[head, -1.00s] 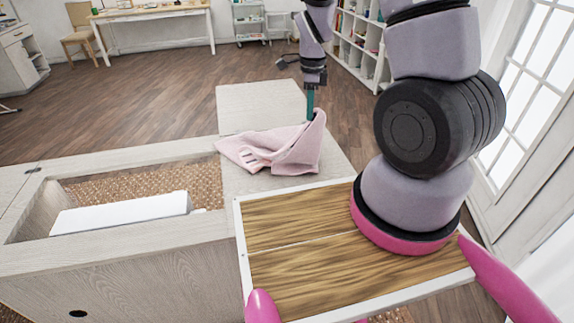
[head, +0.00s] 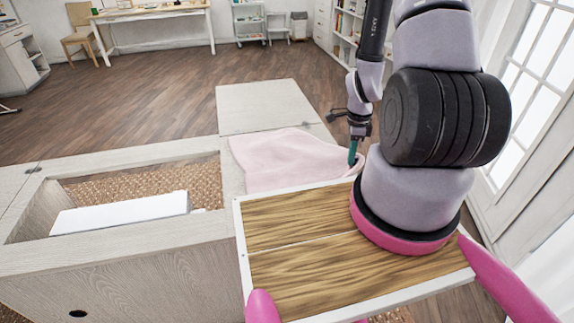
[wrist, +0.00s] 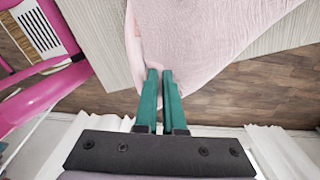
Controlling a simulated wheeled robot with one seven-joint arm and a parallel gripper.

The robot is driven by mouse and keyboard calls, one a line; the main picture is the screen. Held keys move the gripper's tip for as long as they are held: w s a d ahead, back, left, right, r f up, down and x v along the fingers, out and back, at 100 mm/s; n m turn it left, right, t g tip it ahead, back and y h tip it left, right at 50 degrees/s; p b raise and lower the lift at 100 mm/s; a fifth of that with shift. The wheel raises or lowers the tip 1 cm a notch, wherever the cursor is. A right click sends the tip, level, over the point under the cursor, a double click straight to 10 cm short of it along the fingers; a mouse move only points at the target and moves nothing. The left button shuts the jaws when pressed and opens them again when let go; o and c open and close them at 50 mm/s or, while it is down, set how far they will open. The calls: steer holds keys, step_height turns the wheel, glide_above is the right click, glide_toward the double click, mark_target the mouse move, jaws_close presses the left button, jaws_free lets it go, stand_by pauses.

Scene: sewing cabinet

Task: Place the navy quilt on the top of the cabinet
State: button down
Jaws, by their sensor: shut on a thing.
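No navy cloth shows; the cloth in view is pale pink (head: 280,160). It lies spread over the top of the pale wood cabinet (head: 140,270), to the right of the open recess. My gripper (head: 353,154) is shut on the cloth's right edge and holds it near the cabinet's right side. In the wrist view my green fingers (wrist: 161,78) are close together at the cloth's edge. The cloth (wrist: 205,40) fills the upper middle there, with a fold beside the fingers. Part of its near right corner is hidden by my arm in the head view.
A white object (head: 120,214) lies in the cabinet's open recess. A pale leaf (head: 265,105) extends behind the cloth and is bare. A white-rimmed wooden tray (head: 300,255) is in front, below my arm. Wood floor lies beyond, and a glazed door (head: 530,90) stands at right.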

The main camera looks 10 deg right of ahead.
steer(key=s+d+f, duration=0.2)
steer(key=d+f, duration=0.1)
steer(key=s+d+f, duration=0.1)
steer(key=f, duration=0.1)
steer(key=shift+d+f, duration=0.1)
steer(key=shift+d, duration=0.25)
steer(key=c, duration=0.6)
jaws_free()
